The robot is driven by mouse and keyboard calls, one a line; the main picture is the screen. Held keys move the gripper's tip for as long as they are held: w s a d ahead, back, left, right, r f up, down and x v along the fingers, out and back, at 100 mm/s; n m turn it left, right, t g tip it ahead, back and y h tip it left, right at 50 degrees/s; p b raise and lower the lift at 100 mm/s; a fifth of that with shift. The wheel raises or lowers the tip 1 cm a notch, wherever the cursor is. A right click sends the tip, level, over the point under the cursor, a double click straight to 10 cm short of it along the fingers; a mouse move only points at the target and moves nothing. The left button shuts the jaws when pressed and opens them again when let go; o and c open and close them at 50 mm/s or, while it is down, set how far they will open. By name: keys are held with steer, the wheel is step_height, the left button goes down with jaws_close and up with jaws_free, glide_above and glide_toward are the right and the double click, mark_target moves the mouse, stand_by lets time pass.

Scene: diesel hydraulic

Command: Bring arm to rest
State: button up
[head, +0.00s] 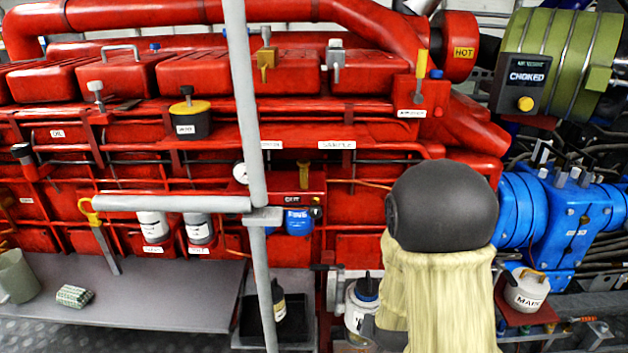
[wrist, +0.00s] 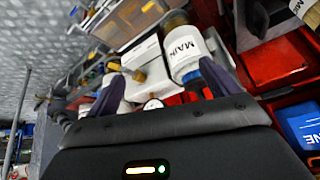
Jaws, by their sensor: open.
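My arm (head: 440,215), with a black rounded joint and a cream ribbed cover, stands at the right of centre in the head view, in front of the engine. My gripper is not seen in the head view. In the wrist view my gripper (wrist: 165,80) is open, with its two dark fingers apart. A white container labelled MAIN (wrist: 185,50) shows beyond the right finger, and a white item (wrist: 148,78) shows beyond the gap. I cannot tell the distance to either, and nothing is visibly held.
The red engine (head: 330,130) fills the back. A grey vertical post with a horizontal rail (head: 170,203) stands in front. A grey bench (head: 150,285) holds a cup (head: 17,278) and a cloth (head: 75,296). A white MAIN pot (head: 525,290) stands close right of my arm.

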steer(key=s+r+n+g+y, duration=0.1)
steer(key=s+r+n+g, duration=0.3)
steer(key=s+r, duration=0.6)
step_height(320, 180, up, 18)
steer(key=p, duration=1.8)
steer(key=shift+a+n+t, duration=0.3)
steer(key=shift+t, duration=0.1)
steer(key=shift+w+f, duration=0.1)
steer(key=shift+a, duration=0.1)
